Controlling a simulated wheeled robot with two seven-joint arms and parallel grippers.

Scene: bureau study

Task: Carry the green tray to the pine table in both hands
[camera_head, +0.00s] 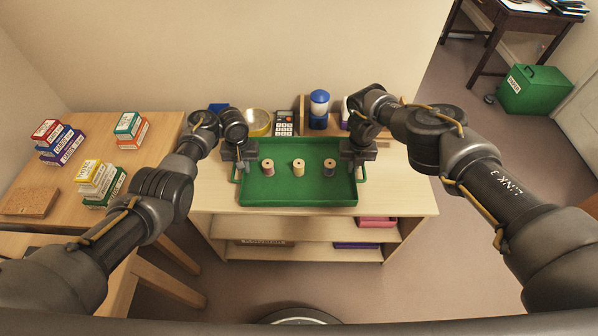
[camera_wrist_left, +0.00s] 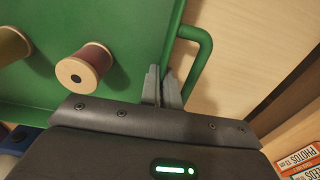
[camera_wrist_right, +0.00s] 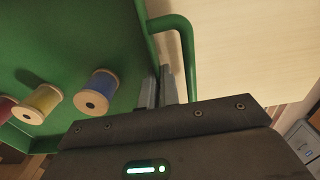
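The green tray (camera_head: 300,202) is level over the top of a light wood shelf unit, with three thread spools (camera_head: 298,168) standing in it. Whether it touches the top is hard to tell. My left gripper (camera_head: 241,166) is at its left side; in the left wrist view the fingers (camera_wrist_left: 162,85) close narrowly about the side wall, inside the handle bar (camera_wrist_left: 205,50). My right gripper (camera_head: 357,162) is at the right side, its fingers (camera_wrist_right: 158,85) likewise close together at the wall beside the handle (camera_wrist_right: 187,50). The pine table (camera_head: 155,135) stands at the left.
The table holds stacked card boxes (camera_head: 98,180) and a brown board (camera_head: 30,202). Floor is open at the right, before a green box (camera_head: 535,90).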

